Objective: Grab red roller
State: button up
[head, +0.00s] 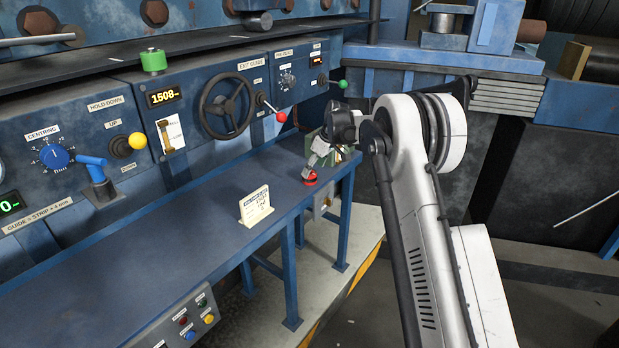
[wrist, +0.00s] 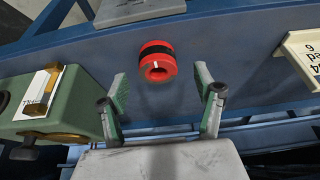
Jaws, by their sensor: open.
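The red roller (wrist: 157,62) is a short red cylinder with a black band around its middle and a hole in its near end. It rests on the blue bench top (wrist: 230,60). In the head view the red roller (head: 310,178) shows near the bench's right end, just below my gripper (head: 310,168). In the wrist view my gripper (wrist: 163,92) is open, with its two green-padded fingers apart. The roller lies beyond the fingertips, roughly centred between them, with nothing held. Exact contact in the head view is too small to tell.
A green box-like device (wrist: 40,105) stands left of my fingers in the wrist view. A white card sign (head: 256,206) stands on the bench. A control panel with a handwheel (head: 227,106) and levers runs behind. The bench top left of the sign is clear.

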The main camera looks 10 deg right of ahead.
aim_at(312, 179)
jog(key=x, duration=0.2)
jog(key=p+x, duration=0.1)
jog(key=shift+w+a+f, duration=0.1)
jog(key=shift+w+f, duration=0.15)
jog(key=shift+w, duration=0.2)
jog(key=shift+w+a+f, duration=0.15)
jog(key=shift+f, duration=0.5)
jog(key=c, duration=1.4)
